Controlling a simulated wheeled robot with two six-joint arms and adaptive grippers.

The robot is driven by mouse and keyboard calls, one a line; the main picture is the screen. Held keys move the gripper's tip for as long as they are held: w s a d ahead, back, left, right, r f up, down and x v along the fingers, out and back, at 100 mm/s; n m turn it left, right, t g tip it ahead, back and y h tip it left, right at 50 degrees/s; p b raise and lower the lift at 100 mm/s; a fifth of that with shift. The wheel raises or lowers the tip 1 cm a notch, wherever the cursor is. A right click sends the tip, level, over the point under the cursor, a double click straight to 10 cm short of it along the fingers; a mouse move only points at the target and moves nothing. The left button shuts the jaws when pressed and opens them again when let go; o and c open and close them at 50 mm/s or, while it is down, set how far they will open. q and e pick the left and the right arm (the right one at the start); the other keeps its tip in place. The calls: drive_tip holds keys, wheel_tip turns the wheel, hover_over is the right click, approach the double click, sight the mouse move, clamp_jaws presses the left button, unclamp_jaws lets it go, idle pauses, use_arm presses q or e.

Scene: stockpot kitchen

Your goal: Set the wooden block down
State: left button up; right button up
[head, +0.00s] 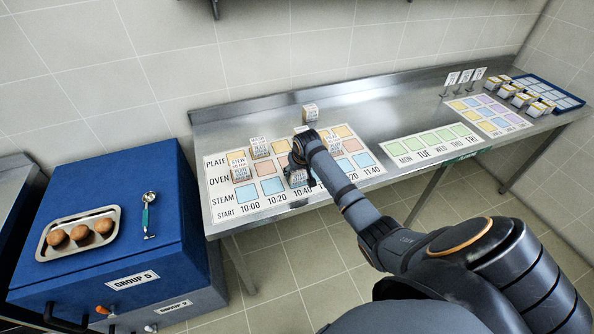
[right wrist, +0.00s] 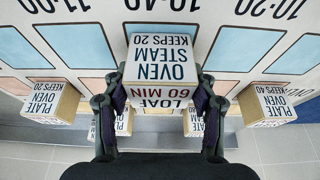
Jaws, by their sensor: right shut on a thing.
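My right gripper (head: 300,162) is shut on a wooden block with white printed faces (head: 298,179). In the right wrist view the gripper (right wrist: 160,98) has a finger on each side of this block (right wrist: 162,60). Its faces read "LOAF 60 MIN" and "OVEN STEAM KEEPS 20". The block is over the white schedule sheet (head: 222,209), around the 10:40 column. It covers part of the middle blue square in the wrist view; I cannot tell whether it touches the sheet. The gripper and forearm hide part of it in the head view. My left gripper is not in view.
A green day sheet (head: 433,145) lies to the right. A blue cabinet (head: 100,200) with a tray (head: 65,252) stands left.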

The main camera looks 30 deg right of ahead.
drive_tip(key=o, duration=1.3)
drive_tip(key=shift+c, duration=0.2)
drive_tip(key=shift+r, duration=0.35)
drive_tip(key=v, duration=1.1)
drive_tip(key=shift+r+b, duration=0.25)
drive_tip(key=shift+b, duration=0.15)
drive_tip(key=shift+s, duration=0.15)
drive_tip(key=shift+f, duration=0.1)
